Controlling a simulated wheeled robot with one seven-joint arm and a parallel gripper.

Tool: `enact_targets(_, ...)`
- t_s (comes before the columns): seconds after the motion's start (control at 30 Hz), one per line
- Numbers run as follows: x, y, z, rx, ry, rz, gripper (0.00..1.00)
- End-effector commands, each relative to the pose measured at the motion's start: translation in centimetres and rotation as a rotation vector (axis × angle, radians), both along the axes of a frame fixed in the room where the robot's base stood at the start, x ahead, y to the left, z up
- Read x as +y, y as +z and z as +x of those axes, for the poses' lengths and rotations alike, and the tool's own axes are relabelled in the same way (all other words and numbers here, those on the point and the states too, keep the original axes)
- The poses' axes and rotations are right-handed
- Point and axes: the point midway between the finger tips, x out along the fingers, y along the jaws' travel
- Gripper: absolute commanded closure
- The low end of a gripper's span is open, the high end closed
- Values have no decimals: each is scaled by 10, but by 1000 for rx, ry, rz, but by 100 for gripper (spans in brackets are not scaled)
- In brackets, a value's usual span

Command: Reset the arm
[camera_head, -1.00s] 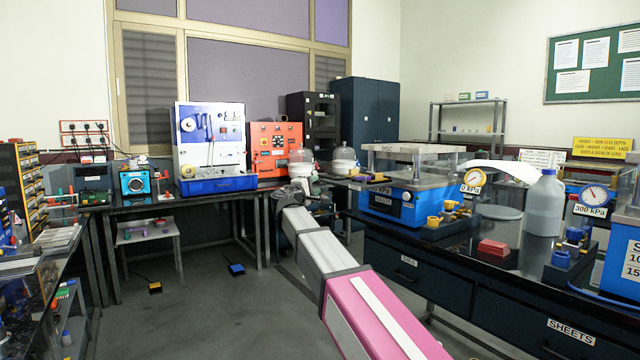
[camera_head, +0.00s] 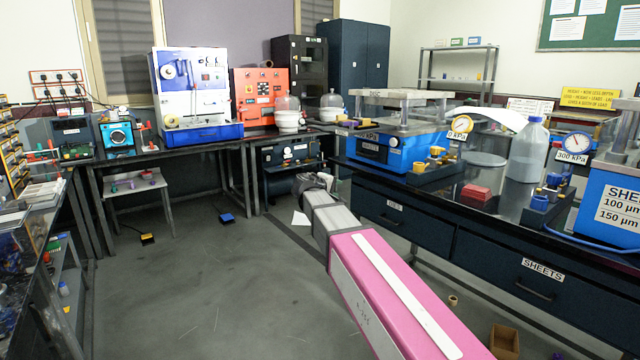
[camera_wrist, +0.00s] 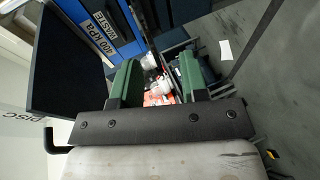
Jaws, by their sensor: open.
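My arm reaches forward from the bottom right in the head view, with its pink and grey links low over the aisle. Its far end is beside the front of the right-hand bench, and the fingers cannot be made out there. In the wrist view my gripper (camera_wrist: 155,88) shows two green fingers set well apart. The gripper is open, and nothing is held between the fingers. Beyond the gap, a blurred orange and white patch and dark furniture show in the distance.
The right bench (camera_head: 400,212) carries a blue press (camera_head: 385,150), a red block (camera_head: 476,192) and a bottle (camera_head: 528,150). The back bench (camera_head: 150,152) holds an orange unit (camera_head: 258,97). The floor (camera_head: 200,285) on the left is mostly clear, with a small box (camera_head: 504,341) at lower right.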

Motion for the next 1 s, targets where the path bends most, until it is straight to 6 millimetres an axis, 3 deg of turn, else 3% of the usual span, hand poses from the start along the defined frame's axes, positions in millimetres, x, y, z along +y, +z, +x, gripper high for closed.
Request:
enact_targets(0.03,-21,-30,-16,44,-32,57,60)
enact_targets(0.2,-71,-119,-60,180,-143,274,60)
enact_targets(0.37,-110,-198,-118,311,-273,498,60)
enact_targets(0.5,-133,-258,-179,423,-405,709,60)
enact_targets(0.6,-142,-291,-220,492,-497,854,60)
enact_targets(0.73,-145,-319,-263,561,-596,1008,60)
enact_targets(0.83,-145,-330,-283,592,-645,1088,60)
enact_targets(1.0,-143,-336,-294,611,-677,1142,60)
